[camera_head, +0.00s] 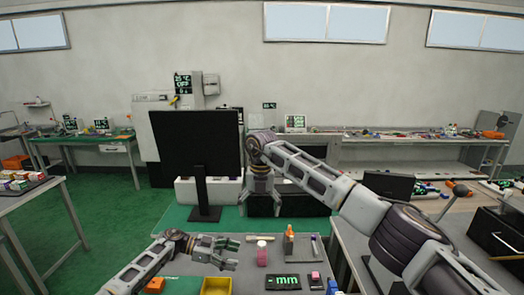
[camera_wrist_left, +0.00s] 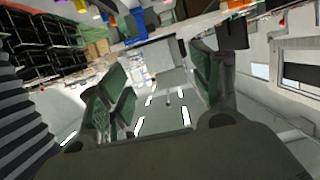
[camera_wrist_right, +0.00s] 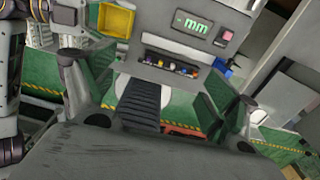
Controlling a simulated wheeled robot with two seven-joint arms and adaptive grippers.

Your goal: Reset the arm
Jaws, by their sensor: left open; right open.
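My left gripper (camera_head: 225,252) reaches in low over the near table, its green-padded fingers apart and pointing right. In the left wrist view its jaws (camera_wrist_left: 165,85) are open with nothing between them. No lever fixture can be clearly made out.
The near table (camera_head: 250,268) holds a yellow bin (camera_head: 216,286), a dark "mm" display (camera_head: 283,282), a pink block (camera_head: 315,276), a pink-and-white cylinder (camera_head: 262,256) and an orange-topped item (camera_head: 290,238). A long bench (camera_head: 420,143) lines the back wall.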

